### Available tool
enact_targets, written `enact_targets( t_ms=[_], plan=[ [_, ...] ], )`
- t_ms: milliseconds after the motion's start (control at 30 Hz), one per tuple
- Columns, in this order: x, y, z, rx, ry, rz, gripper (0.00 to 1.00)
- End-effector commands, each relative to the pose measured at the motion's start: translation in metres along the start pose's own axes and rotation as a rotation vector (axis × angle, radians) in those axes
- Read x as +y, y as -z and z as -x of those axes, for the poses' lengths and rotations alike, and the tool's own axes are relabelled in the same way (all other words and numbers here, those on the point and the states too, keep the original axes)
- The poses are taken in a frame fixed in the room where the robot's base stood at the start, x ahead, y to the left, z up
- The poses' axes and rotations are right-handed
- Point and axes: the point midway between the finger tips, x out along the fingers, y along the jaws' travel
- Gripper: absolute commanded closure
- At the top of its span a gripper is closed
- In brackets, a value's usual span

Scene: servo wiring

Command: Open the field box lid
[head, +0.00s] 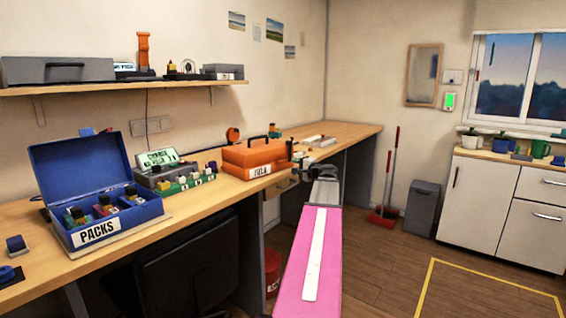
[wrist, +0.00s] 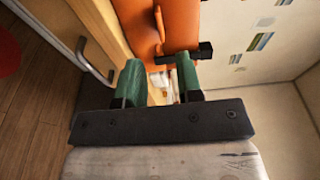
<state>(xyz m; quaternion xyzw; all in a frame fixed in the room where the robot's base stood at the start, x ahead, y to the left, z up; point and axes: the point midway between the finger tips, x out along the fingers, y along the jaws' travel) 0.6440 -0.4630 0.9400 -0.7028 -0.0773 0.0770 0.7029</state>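The orange field box (head: 250,156) stands on the workbench in the head view, with a white label on its front and a handle on top. Its lid looks closed. The box also fills the top of the wrist view (wrist: 180,22). A small black bar (wrist: 200,52) sticks out at its near edge. My gripper (head: 299,157) is at the right end of the box. In the wrist view its two green fingers (wrist: 160,76) are apart with nothing gripped between them. The right fingertip overlaps the black bar; I cannot tell whether they touch.
The open blue PACKS box (head: 110,200) stands left on the bench, with a grey device (head: 172,172) between it and the field box. A shelf (head: 130,87) runs above. A drawer handle (wrist: 92,62) shows left of my gripper.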

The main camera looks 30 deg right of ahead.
Motion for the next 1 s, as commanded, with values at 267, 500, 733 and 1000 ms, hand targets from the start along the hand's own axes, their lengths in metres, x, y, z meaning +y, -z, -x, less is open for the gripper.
enact_targets(
  t_ms=[267,500,733,1000],
  plan=[
    [0.000,0.002,-0.053,-0.002,0.000,0.000,0.67],
    [0.000,0.001,-0.080,-0.001,0.000,0.000,0.67],
    [0.000,0.000,-0.087,0.000,0.000,0.000,0.67],
    [0.000,0.000,-0.087,0.000,0.000,0.000,0.93]
  ],
)
